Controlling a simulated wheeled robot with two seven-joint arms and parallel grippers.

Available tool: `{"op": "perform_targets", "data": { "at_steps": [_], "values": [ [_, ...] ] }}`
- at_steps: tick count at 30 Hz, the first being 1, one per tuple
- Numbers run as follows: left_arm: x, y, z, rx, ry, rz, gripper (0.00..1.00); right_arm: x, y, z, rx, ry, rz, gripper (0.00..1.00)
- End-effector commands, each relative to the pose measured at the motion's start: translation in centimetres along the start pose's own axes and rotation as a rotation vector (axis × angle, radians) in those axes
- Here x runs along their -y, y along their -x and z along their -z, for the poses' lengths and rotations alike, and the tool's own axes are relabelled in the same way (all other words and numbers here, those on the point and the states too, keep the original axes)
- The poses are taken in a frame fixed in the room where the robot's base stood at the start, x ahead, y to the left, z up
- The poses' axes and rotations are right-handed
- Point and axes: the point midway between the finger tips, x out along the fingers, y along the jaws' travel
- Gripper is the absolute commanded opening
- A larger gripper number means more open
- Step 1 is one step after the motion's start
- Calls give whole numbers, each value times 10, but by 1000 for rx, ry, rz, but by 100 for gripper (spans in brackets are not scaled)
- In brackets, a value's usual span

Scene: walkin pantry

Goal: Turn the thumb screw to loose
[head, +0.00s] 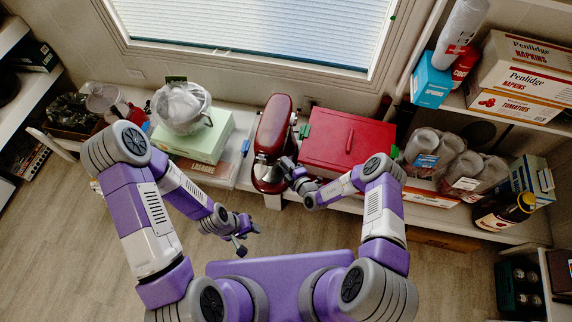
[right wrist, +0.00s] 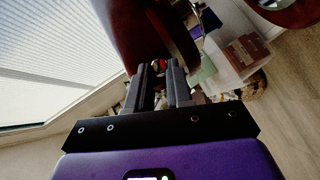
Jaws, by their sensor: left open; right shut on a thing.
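A dark red stand mixer (head: 272,128) stands on the low shelf below the window; its dark red body also fills the upper middle of the right wrist view (right wrist: 128,30). My right gripper (head: 287,164) is at the mixer's right side. In the right wrist view its two fingers (right wrist: 160,70) are closed around a small metallic and red part, the thumb screw (right wrist: 158,66), mostly hidden between the fingertips. Which way the screw is turned cannot be told. My left gripper (head: 248,238) is open and empty, low over the floor in front of the shelf, apart from the mixer.
A red box (head: 347,142) stands right of the mixer. A pale green box (head: 205,140) with a wrapped round thing (head: 181,107) on it stands to the left. Wrapped jars (head: 440,155) and a dark bottle (head: 505,212) are further right. The floor in front is clear.

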Motion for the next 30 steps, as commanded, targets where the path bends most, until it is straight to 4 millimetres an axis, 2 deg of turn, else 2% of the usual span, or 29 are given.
{"op": "perform_targets", "data": {
  "at_steps": [2,3,8,17,20,30],
  "values": [
    [0,0,0,0,0,0,43,-2,-1,0,0,1,-4,0],
    [0,0,0,0,0,0,43,-2,-1,0,0,1,-4,24],
    [0,0,0,0,0,0,43,-1,0,0,0,0,-3,46],
    [0,1,0,0,0,0,43,-1,2,0,0,-1,0,46],
    [-2,5,0,0,0,0,43,-1,13,-1,2,-3,2,46],
    [-8,20,-1,0,0,0,43,-2,66,-1,2,-2,0,46]
  ]
}}
